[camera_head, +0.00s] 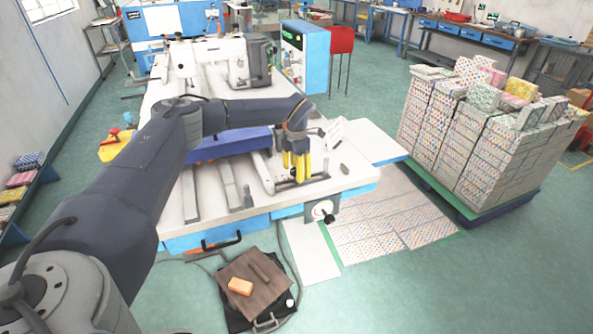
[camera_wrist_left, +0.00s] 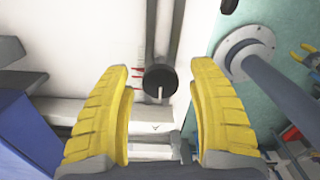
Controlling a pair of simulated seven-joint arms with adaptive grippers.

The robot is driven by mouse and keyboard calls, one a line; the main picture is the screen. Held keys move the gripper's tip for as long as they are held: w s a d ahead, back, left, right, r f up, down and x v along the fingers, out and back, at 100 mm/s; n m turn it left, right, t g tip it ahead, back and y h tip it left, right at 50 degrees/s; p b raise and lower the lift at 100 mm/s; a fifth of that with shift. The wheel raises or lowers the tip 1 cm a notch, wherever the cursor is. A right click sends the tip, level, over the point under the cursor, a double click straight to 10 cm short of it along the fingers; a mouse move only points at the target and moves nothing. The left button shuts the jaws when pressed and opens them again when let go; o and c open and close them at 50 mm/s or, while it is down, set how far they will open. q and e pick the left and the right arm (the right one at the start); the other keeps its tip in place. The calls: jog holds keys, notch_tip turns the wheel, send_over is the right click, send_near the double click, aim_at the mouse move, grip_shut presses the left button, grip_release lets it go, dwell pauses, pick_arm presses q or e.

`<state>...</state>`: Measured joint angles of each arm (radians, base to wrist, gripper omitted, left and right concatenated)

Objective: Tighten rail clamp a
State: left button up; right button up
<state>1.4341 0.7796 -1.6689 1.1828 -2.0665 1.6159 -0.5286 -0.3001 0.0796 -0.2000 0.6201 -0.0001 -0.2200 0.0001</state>
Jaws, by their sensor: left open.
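My left gripper (camera_head: 296,172) has yellow fingers and is over the right front part of the white sewing table (camera_head: 222,205), pointing down. In the left wrist view its fingers (camera_wrist_left: 160,72) are spread apart, with nothing held between them. A dark round knob (camera_wrist_left: 160,83) with a pale line on its face shows between the fingertips, at the end of a grey rail (camera_wrist_left: 162,30). It looks like a rail clamp, but I cannot tell whether it is clamp a. A small dark clamp-like piece (camera_head: 249,197) sits at the front end of a rail in the head view. My right gripper is out of view.
A white sewing machine (camera_head: 210,60) stands at the table's back. Patterned stacks (camera_head: 490,140) stand right, and a brown board (camera_head: 258,283) lies in front.

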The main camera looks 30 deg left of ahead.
pick_arm(q)
notch_tip(320, 180, up, 12)
dwell(0.7)
dwell(0.4)
